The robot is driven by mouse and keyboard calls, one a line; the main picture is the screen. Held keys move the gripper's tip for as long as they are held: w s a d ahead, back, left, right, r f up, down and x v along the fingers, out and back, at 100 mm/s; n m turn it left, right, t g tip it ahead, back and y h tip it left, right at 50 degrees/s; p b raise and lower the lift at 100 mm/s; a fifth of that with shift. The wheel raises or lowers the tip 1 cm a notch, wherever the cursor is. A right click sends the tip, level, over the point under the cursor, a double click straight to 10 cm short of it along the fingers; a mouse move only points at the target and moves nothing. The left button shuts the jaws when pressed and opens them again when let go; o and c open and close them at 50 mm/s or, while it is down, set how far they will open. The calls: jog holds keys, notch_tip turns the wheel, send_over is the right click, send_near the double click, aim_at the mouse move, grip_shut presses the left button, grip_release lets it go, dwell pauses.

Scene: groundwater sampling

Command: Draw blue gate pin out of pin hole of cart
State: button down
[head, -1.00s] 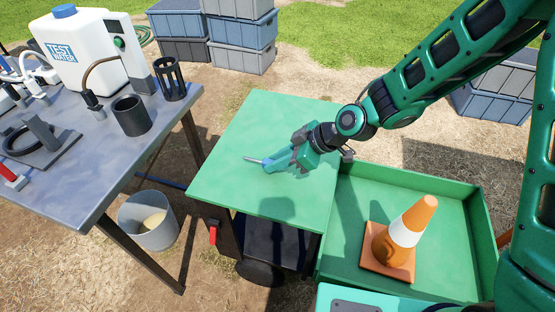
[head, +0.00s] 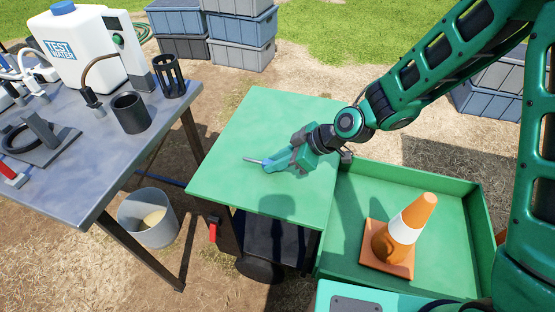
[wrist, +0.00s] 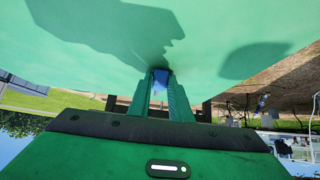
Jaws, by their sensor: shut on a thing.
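My gripper (head: 271,165) is over the green top of the cart (head: 232,130) in the head view. It is shut on the blue gate pin (head: 254,160). The pin's grey metal shaft points left from the fingertips, nearly level, and lies in plain sight against the green top. In the wrist view a small blue part of the pin (wrist: 161,77) shows between the two green fingers. The rest of the pin is hidden there. I cannot make out the pin hole in either view.
An orange and white cone (head: 399,236) stands in the green tray at the right. A metal table (head: 103,157) with a water container (head: 82,52) is at the left. A grey bucket (head: 148,218) stands below it. The green top around my gripper is clear.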

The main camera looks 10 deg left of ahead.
jog(key=shift+s+d+f, duration=0.15)
jog(key=shift+d+f, duration=0.1)
jog(key=shift+f, duration=0.3)
jog(key=shift+s, duration=0.15)
jog(key=c, duration=1.5)
grip_release()
jog(key=shift+f, duration=0.1)
jog(key=shift+c, duration=0.2)
jog(key=shift+s+a, duration=0.1)
jog(key=v, duration=1.1)
jog(key=shift+w+r, duration=0.45)
jog(key=shift+w, duration=0.25)
jog(key=shift+a, duration=0.1)
